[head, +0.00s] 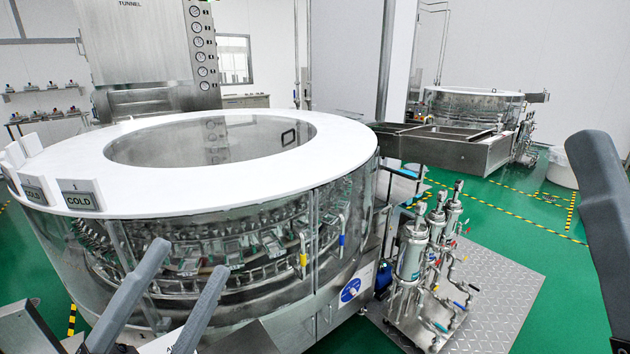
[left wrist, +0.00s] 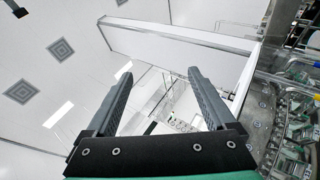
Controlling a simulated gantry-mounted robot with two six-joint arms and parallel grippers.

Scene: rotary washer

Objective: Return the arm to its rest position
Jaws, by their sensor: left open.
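My left gripper (head: 190,258) is at the lower left in the head view, its two grey fingers apart and pointing up in front of the washer. In the left wrist view it also shows open, with nothing between the fingers (left wrist: 160,75). The rotary washer (head: 230,183) has a white ring top and clear side walls. Whether the fingers touch its wall cannot be told. One grey finger of my right gripper (head: 600,170) shows at the right edge of the head view; its other finger is hidden or out of frame.
Metal cylinders with valves (head: 412,255) stand on a ridged metal plate (head: 505,300) right of the washer. A steel tray (head: 440,143) extends behind them. A second machine (head: 470,106) and a white bin (head: 560,170) are farther back. Green floor (head: 500,225) lies open between.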

